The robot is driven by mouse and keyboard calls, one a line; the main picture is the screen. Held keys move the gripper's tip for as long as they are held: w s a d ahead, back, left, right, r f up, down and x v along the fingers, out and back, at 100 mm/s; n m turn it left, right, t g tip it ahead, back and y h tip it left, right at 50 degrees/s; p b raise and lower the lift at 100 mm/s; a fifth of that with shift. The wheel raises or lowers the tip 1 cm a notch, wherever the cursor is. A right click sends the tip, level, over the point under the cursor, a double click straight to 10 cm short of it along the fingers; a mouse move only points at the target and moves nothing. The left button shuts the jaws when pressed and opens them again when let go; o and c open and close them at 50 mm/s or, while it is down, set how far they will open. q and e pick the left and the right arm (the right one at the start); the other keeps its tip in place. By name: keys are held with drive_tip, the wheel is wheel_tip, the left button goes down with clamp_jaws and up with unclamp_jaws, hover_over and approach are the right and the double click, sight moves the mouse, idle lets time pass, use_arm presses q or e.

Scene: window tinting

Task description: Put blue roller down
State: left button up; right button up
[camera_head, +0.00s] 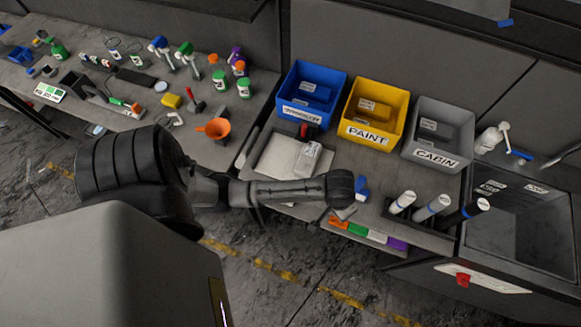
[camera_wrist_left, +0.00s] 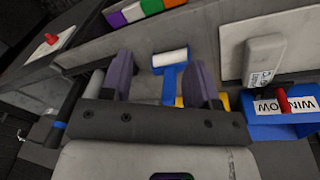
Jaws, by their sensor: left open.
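The blue roller (camera_wrist_left: 170,84) has a blue handle and frame and a white roller sleeve. In the left wrist view it lies on the grey bench surface between my left gripper's fingers, with a visible gap to each finger. In the head view a blue part of it (camera_head: 362,188) shows just beside my left gripper (camera_head: 345,211). My left gripper, also in the left wrist view (camera_wrist_left: 161,62), is open. The lower end of the handle is hidden behind the gripper body. My right gripper is not in view.
Blue, yellow (camera_head: 376,112) and grey (camera_head: 438,134) bins stand at the bench's back. A white tray (camera_head: 280,160) lies left. Coloured blocks (camera_head: 357,229) line the front edge. Bottles and tools crowd the left bench.

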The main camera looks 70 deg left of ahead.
use_arm(q)
drive_tip(key=s+r+m+t, duration=0.1)
drive_tip(key=s+r+m, duration=0.1)
drive_tip(key=s, duration=0.5)
drive_tip(key=s+d+r+m+t, duration=0.1)
drive_tip(key=s+r+m, duration=0.2)
drive_tip(key=s, duration=0.5)
drive_tip(key=shift+s+d+r+m, duration=0.15)
drive_tip(key=shift+s+m, duration=0.15)
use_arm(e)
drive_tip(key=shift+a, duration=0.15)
